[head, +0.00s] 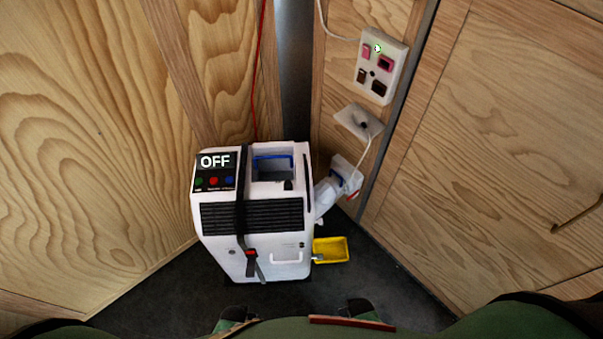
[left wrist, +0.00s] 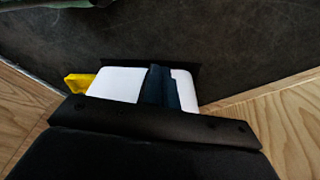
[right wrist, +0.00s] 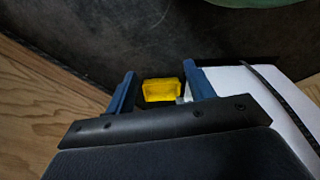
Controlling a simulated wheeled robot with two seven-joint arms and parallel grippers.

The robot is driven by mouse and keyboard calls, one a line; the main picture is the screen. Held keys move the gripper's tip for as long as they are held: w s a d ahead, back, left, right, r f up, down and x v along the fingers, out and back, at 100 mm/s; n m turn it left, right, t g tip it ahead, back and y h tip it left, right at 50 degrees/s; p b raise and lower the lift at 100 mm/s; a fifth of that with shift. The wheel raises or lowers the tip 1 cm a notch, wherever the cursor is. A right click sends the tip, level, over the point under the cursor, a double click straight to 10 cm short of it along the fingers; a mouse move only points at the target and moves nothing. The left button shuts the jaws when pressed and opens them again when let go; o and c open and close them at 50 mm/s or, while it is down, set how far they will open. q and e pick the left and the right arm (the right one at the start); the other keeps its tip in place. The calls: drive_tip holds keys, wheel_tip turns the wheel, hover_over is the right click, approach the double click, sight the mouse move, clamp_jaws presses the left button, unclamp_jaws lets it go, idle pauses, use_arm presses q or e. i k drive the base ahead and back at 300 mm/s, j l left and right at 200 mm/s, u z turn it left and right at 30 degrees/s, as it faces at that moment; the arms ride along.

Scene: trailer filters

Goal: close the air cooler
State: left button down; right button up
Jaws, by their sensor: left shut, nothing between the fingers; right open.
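The white air cooler (head: 220,225) stands upright on the dark floor in the corner, with a display reading OFF. A recess (head: 274,173) with a blue edge is open in its top; I cannot tell whether a lid belongs there. A dark strap (head: 241,200) with a red buckle runs down its front. My left gripper (left wrist: 159,70) is shut and empty, with the white cooler (left wrist: 115,82) behind its fingers. My right gripper (right wrist: 159,70) is open and empty, beside the white cooler (right wrist: 235,82). Neither gripper shows clearly in the head view.
A yellow tray (head: 331,250) sits low at the cooler's right side; it shows beyond the right fingers (right wrist: 160,90). A socket panel (head: 380,68) and cable are on the wall. A red cord (head: 259,70) hangs behind the cooler. Wooden walls close both sides; floor in front is clear.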

sight(276, 225)
drive_tip(key=k+u, duration=0.15)
drive_tip(key=k, duration=0.35)
drive_tip(key=k+j+u, duration=0.1)
drive_tip(key=k, duration=0.4)
drive_tip(key=j, duration=0.1)
